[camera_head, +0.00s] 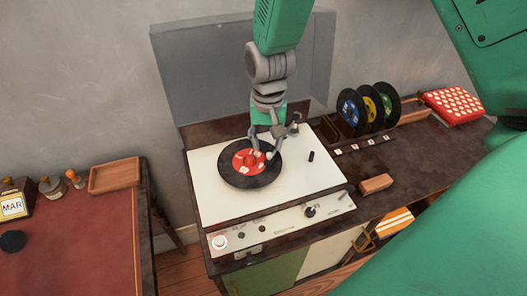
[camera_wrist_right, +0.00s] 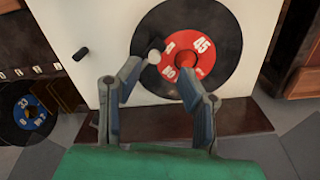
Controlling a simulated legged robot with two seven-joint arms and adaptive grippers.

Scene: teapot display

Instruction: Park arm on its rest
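The record player (camera_head: 215,195) has a cream top with a black record with a red label (camera_head: 243,172) on it. The record also shows in the right wrist view (camera_wrist_right: 225,75). A short black post (camera_head: 311,156) stands on the deck right of the record, and shows at left in the wrist view (camera_wrist_right: 81,54). My right gripper (camera_head: 264,152) points down over the record. In the wrist view its two fingers (camera_wrist_right: 169,66) are apart over the label's edge. A small dark piece with a pale round end is by the left fingertip. I cannot make out the arm clearly. My left gripper is out of view.
A raised clear lid (camera_head: 200,70) stands behind the player. Several upright records (camera_head: 352,110), a small wooden block (camera_head: 377,184) and a red dotted box (camera_head: 453,105) sit to the right. A red-topped desk (camera_head: 80,240) is at left.

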